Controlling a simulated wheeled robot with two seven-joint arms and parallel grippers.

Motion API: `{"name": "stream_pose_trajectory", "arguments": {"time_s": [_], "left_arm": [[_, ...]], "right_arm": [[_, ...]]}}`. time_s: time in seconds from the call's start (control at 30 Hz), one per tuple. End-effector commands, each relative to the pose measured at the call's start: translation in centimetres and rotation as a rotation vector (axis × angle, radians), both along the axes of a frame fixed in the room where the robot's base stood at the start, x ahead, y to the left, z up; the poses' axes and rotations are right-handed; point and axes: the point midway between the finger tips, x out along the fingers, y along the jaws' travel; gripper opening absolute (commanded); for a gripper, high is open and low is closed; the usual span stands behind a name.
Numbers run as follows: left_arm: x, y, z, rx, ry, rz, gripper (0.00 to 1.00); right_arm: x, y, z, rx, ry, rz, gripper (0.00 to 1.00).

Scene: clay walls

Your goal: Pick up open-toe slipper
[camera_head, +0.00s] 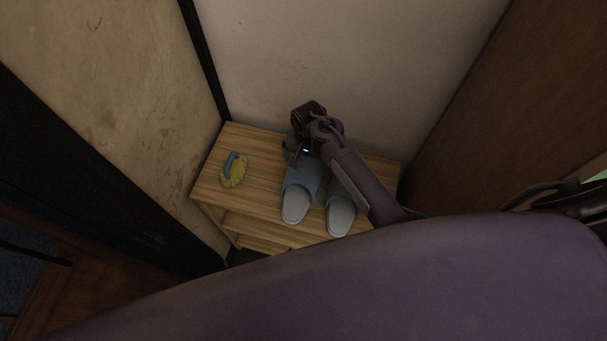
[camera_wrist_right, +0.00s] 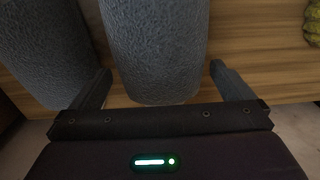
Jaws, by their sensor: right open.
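A pair of grey-blue open-toe slippers stands side by side on a wooden shelf unit (camera_head: 262,150). In the right wrist view, my open right gripper (camera_wrist_right: 160,70) has one finger on each side of the left slipper (camera_wrist_right: 155,45). The right slipper (camera_wrist_right: 42,50) lies outside the fingers. My left gripper is not in view.
A pale wall (camera_head: 350,60) stands close behind, and a brown wooden panel (camera_head: 490,110) is at the right. The shelf's left part is mostly bare.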

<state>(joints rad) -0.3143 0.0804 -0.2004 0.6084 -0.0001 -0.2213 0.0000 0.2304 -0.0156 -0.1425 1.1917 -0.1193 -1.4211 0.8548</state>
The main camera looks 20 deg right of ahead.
Motion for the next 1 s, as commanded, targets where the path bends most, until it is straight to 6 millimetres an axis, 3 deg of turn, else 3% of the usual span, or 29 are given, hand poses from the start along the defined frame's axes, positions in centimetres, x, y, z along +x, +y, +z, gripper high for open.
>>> {"name": "stream_pose_trajectory", "arguments": {"time_s": [0.2, 0.33, 0.47, 0.7, 1.0], "left_arm": [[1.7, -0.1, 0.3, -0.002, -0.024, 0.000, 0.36], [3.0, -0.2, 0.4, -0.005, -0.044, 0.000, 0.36], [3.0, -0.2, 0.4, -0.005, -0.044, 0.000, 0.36], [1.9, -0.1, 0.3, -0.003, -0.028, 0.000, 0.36], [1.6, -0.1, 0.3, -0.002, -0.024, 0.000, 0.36]], "right_arm": [[0.0, -0.1, -2.2, 0.000, 0.000, 0.001, 1.00], [0.1, -0.1, -2.5, 0.001, -0.001, 0.000, 1.00], [0.0, -0.1, -2.4, 0.001, -0.001, 0.000, 1.00], [0.0, -0.1, -2.4, 0.001, -0.001, 0.000, 0.70], [0.0, -0.1, -2.2, 0.001, -0.001, 0.000, 0.69]]}}
